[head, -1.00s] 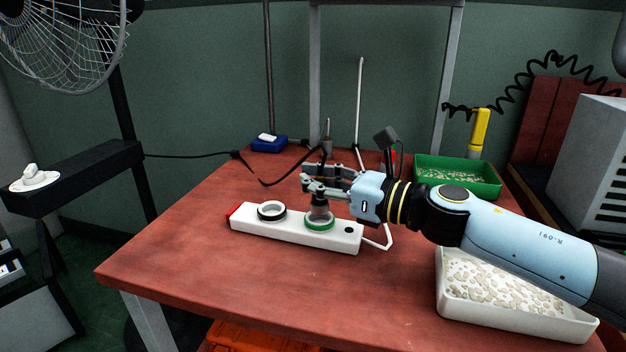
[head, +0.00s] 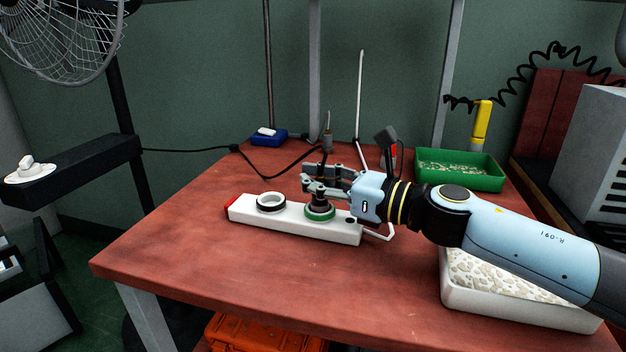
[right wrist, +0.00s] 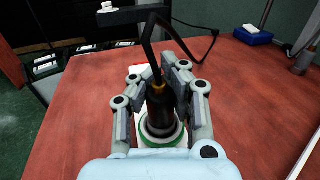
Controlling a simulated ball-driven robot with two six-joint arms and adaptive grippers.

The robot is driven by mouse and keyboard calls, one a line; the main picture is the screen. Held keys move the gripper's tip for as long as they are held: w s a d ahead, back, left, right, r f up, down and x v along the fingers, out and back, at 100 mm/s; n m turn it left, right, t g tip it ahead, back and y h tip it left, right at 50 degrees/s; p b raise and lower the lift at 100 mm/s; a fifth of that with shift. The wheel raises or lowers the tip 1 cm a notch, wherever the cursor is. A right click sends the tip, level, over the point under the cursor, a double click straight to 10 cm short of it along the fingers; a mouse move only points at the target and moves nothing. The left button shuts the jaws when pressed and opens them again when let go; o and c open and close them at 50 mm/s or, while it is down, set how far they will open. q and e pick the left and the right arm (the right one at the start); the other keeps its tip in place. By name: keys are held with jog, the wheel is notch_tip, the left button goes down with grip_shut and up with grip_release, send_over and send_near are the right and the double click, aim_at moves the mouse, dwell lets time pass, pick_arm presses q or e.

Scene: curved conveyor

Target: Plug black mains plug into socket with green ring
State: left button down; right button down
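The black mains plug (right wrist: 160,112) stands upright within the socket with the green ring (head: 320,216), with its lower end down at the ring; its pins are hidden. The green ring also shows in the right wrist view (right wrist: 160,141). My right gripper (head: 314,184) is around the upper part of the plug. In the right wrist view its fingers (right wrist: 158,84) are apart, with a gap left of the plug and the right finger close to it. The white power strip (head: 245,214) also has a black-ringed socket (head: 271,202). My left gripper is not in view.
The plug's black cable (head: 270,171) runs back left across the table. A green tray (head: 490,183) and a white tray (head: 520,316) of pale pieces lie on the right. A blue box (head: 268,138) sits at the back. The front left of the red table (head: 200,250) is clear.

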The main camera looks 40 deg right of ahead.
jog(key=shift+f+b, duration=0.3)
jog(key=shift+f, duration=0.05)
jog(key=c, duration=1.3)
grip_release()
jog(key=shift+r, duration=0.1)
jog(key=shift+r, duration=5)
jog(key=shift+r, duration=0.1)
